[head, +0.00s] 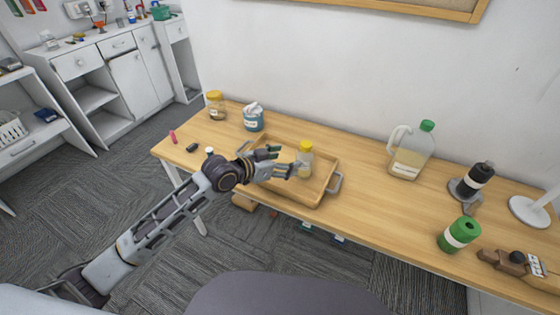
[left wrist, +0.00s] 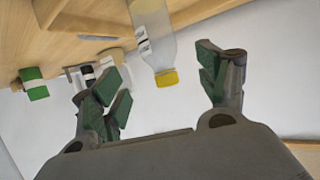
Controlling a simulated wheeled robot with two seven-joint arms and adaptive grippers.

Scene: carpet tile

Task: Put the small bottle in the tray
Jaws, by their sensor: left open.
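A small clear bottle (head: 305,160) with a yellow cap and a label stands upright in the wooden tray (head: 322,189), near the tray's middle. The tray has grey handles and sits on the table. My left gripper (head: 281,162) is open just left of the bottle, its green-padded fingers toward it. In the left wrist view, which is upside down, the bottle (left wrist: 152,35) shows between the spread fingers, with a gap to each finger. The bottle's base is cut off there. My right gripper is not in view.
On the wooden table (head: 365,206), a jar (head: 216,106) and a blue tissue tub (head: 254,120) stand behind and left of the tray. Table space right of the tray is clear.

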